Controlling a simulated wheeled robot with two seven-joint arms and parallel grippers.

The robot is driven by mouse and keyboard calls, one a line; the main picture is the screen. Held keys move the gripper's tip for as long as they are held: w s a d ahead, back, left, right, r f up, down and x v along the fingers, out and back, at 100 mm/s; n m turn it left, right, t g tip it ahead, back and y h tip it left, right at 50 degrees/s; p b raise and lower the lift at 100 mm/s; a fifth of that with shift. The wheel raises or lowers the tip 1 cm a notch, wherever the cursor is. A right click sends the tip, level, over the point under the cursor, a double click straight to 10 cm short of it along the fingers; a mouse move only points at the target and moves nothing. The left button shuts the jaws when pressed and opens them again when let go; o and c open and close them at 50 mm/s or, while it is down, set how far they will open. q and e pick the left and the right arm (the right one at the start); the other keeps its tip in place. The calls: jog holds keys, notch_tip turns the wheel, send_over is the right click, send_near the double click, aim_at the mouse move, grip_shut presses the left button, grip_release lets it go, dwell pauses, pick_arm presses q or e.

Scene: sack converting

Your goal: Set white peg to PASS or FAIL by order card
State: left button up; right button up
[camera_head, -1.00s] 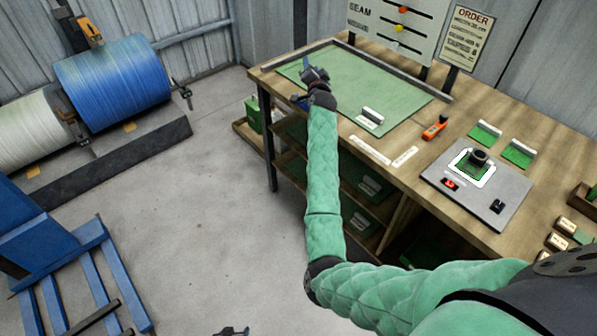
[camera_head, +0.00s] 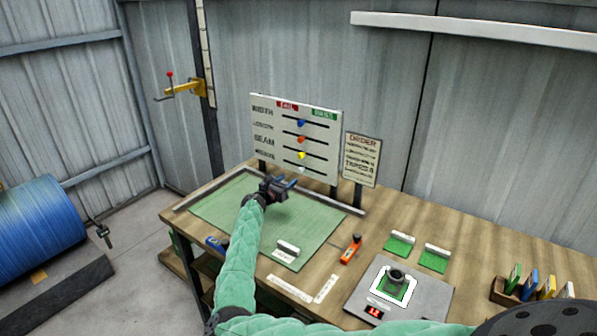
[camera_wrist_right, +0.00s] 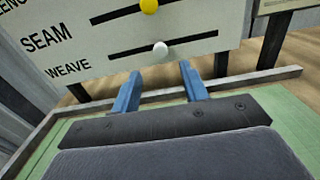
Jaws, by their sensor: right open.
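The white peg (camera_wrist_right: 161,48) sits about midway along the WEAVE slot, lowest on the white board (camera_head: 262,122). It also shows small in the head view (camera_head: 302,169). The board has a red label (camera_head: 287,105) at its top left and a green label (camera_head: 323,114) at its top right; their words are too small to read surely. The order card (camera_head: 361,158) stands right of the board; its lines are too small to read. My right gripper (camera_wrist_right: 160,74) is open and empty, its blue fingers pointing at the board just below the white peg. My left gripper is out of view.
The yellow peg (camera_wrist_right: 149,6) is in the SEAM slot above, with orange (camera_head: 302,139) and blue (camera_head: 302,123) pegs higher. The green mat (camera_head: 225,210) lies below my right arm. A grey scale (camera_head: 430,295) and orange tool (camera_head: 350,250) are to the right.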

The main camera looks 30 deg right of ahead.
aim_at(299, 171)
jog(key=shift+x, duration=3.75)
jog(key=shift+b, duration=0.35)
grip_shut()
